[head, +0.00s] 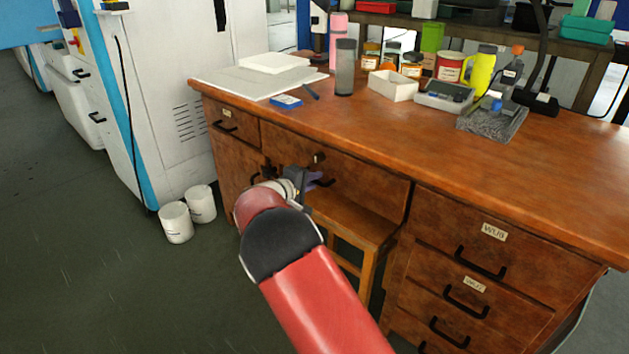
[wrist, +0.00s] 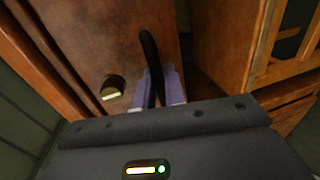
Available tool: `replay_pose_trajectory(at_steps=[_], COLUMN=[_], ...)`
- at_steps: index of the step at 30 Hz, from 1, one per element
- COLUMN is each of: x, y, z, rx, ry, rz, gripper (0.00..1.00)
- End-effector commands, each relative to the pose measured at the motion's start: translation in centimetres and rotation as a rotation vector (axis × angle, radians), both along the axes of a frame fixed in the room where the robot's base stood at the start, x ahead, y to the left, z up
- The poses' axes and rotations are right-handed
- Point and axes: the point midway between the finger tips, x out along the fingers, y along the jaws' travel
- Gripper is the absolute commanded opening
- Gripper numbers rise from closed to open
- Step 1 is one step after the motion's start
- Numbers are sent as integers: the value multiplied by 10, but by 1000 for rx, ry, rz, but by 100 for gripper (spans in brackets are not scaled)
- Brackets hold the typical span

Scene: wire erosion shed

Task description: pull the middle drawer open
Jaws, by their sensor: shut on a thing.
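The middle drawer (head: 365,180) is the wide brown wooden front under the desk top, between the left and right drawer columns. It looks shut or nearly so; I cannot tell if there is a small gap. Its black bow handle (wrist: 150,55) stands between the purple fingers of my gripper (wrist: 159,88) in the wrist view. In the head view my gripper (head: 312,181) is at the drawer front, shut on the handle, which it partly hides. A round brass lock (wrist: 112,88) sits beside the handle on the drawer front.
A wooden stool (head: 345,217) stands under the drawer, close below my gripper. The right column has several handled drawers (head: 485,250). Two white buckets (head: 176,223) stand on the floor at left by a white machine (head: 165,90). The desk top (head: 420,130) holds jars and tools.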

Motion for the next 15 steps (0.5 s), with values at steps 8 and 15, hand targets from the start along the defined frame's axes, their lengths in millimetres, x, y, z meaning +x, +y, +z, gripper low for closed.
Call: replay_pose_trajectory(at_steps=[8, 15], x=[-35, -86], y=[28, 68], z=[-6, -6], rx=[2, 1], ry=[1, 3], rz=[3, 4], gripper=[0, 0])
